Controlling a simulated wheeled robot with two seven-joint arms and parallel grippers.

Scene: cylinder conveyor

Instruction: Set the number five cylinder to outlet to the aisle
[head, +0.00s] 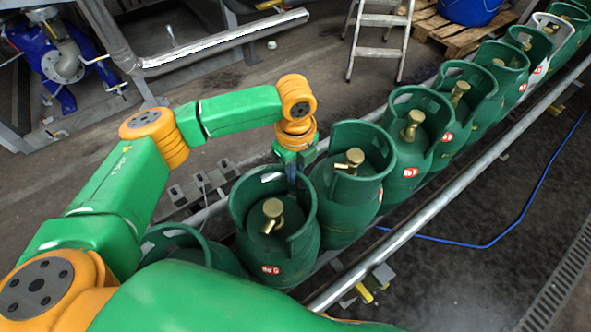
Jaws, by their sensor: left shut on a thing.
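The number five cylinder (275,255) is green, upright on the conveyor, with a red and white label that appears to read No 5. Its brass valve (273,208) sits inside the open collar, and the short outlet stub points toward the lower left of the picture. My left gripper (292,172) comes down at the far right part of this collar and is shut on its rim; the fingertips are partly hidden. My right gripper is not in view.
A close green cylinder (345,190) stands right of number five, with several more running to the upper right. Another cylinder (180,243) is partly hidden behind my arm. A metal rail (440,200) borders the conveyor. A stepladder (378,45) and a pallet (462,38) stand beyond.

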